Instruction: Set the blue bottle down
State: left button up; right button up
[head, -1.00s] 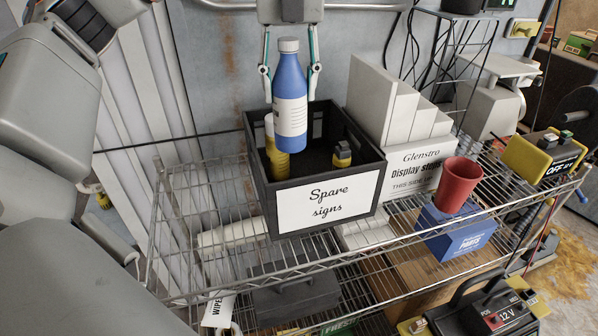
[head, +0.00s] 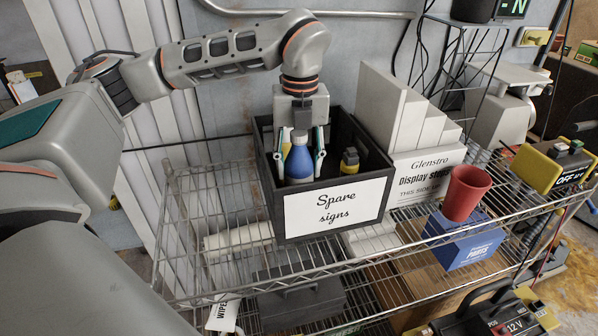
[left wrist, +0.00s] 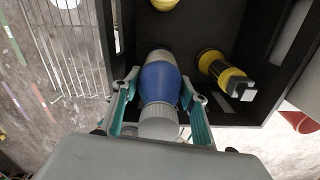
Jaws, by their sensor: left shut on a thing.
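The blue bottle (head: 298,160) has a pale cap and stands inside the black crate labelled "Spare signs" (head: 335,204); the crate's front wall hides its lower part. My left gripper (head: 302,165) reaches down into the crate from above and is shut on the bottle, one finger on each side. In the left wrist view the bottle (left wrist: 160,85) lies between the teal fingers (left wrist: 160,110), its cap toward the camera. Whether its base touches the crate floor cannot be seen. My right gripper is not in view.
A black and yellow item (head: 349,162) stands in the crate right of the bottle; a yellow item (left wrist: 164,4) shows at the top of the wrist view. White display steps (head: 405,115) stand right of the crate, then a red cup (head: 466,192) on a blue box (head: 462,240).

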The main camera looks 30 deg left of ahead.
aim_at(299, 132)
pick_arm(q)
jog(key=shift+f, duration=1.2)
jog(key=o, duration=1.3)
notch_tip(299, 132, up, 12)
jog(key=shift+r+b, duration=0.1)
jog(key=shift+b, duration=0.25)
